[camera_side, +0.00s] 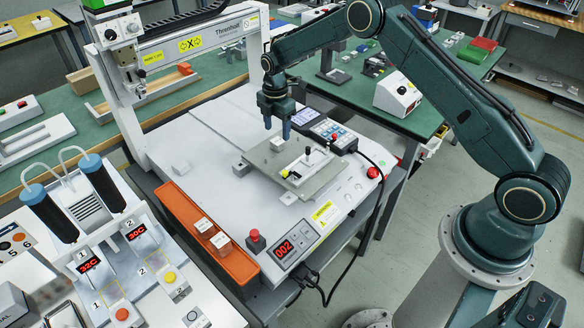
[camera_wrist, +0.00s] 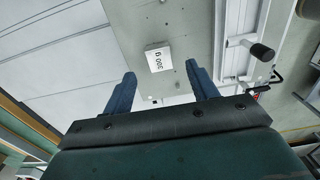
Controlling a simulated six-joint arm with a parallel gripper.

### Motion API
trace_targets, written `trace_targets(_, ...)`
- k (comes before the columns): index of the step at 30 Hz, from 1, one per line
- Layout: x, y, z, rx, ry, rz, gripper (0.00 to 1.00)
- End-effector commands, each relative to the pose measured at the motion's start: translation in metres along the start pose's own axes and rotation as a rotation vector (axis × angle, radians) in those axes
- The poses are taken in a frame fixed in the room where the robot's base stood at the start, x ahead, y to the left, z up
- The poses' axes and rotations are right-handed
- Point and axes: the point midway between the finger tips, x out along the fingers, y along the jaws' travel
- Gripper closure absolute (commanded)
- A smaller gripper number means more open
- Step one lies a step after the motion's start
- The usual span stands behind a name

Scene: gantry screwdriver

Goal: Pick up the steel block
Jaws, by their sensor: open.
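A small, light steel block (camera_wrist: 158,58) marked "300 g" lies on the grey plate (camera_wrist: 128,22) in the wrist view. In that view it sits just past and between my fingertips. In the side view the block (camera_side: 277,144) shows small on the plate (camera_side: 258,160), below my fingers. My gripper (camera_side: 277,127) is open and empty, pointing down above the block. It also shows in the wrist view (camera_wrist: 160,70), with its two blue fingers apart. The exact height of the fingertips over the block is hard to tell.
A fixture with a black-knobbed clamp (camera_side: 308,168) stands beside the block. A handheld controller (camera_side: 326,130) lies close behind. An orange tray (camera_side: 185,215) holds two light blocks at the left. The gantry (camera_side: 140,80) rises behind left. The white bed's left part is mostly clear.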

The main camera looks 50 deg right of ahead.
Motion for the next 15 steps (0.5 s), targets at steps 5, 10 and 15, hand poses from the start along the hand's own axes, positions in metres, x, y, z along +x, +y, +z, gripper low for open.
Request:
trace_targets(5, 0.005, 0.0, 0.0, 0.0, 0.0, -0.001, 0.42)
trace_targets(10, 0.021, 0.0, 0.001, 0.0, 0.0, -0.003, 0.42)
trace_targets(15, 0.041, 0.0, 0.002, 0.0, 0.0, -0.002, 0.42)
